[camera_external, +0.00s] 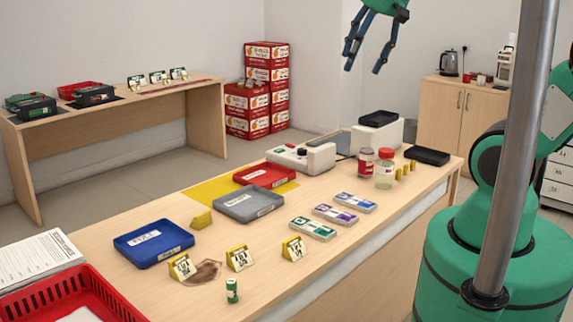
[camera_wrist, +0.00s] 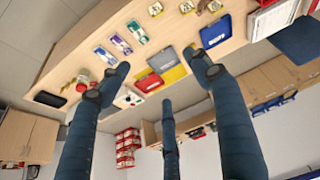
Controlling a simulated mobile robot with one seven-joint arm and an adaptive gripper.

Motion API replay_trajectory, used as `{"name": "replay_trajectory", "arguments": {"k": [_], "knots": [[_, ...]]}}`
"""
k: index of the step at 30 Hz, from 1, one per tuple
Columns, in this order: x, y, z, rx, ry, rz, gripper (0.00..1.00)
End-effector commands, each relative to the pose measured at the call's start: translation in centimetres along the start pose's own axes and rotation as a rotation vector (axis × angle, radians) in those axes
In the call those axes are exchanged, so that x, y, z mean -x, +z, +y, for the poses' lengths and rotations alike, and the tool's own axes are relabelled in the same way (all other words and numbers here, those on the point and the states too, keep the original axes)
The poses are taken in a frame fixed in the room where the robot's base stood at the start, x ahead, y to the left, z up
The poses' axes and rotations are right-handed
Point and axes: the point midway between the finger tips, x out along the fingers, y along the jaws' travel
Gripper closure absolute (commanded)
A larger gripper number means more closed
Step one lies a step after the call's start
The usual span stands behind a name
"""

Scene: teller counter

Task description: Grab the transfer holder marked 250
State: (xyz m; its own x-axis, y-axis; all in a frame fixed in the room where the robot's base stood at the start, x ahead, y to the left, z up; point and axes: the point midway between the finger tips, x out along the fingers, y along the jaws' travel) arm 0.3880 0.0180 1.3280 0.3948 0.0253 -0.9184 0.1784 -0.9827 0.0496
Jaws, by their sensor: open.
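Three yellow holders with white labels stand on the counter in the external view: a left one (camera_external: 182,267), a middle one (camera_external: 240,258) and a right one (camera_external: 294,249). A fourth yellow holder (camera_external: 201,220) stands farther back, its label not visible. The label print is too small to tell which reads 250. My gripper (camera_external: 362,62) is open and empty, high above the counter's far side and well apart from the holders. Its three fingers (camera_wrist: 163,80) are spread in the wrist view.
The counter also bears a blue tray (camera_external: 153,243), a grey tray (camera_external: 248,205), a red tray (camera_external: 265,175), several colored boxes (camera_external: 335,214), jars (camera_external: 385,168) and a green cylinder (camera_external: 232,290). A red basket (camera_external: 60,300) is at front left. Space above the counter is clear.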

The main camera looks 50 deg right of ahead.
Motion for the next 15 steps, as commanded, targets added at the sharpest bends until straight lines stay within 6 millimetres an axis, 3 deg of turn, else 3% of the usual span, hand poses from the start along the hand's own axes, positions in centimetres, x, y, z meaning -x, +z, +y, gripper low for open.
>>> {"name": "replay_trajectory", "arguments": {"k": [15], "knots": [[-4.8,-10.9,-2.5,0.311,-0.075,-0.133,0.36]]}}
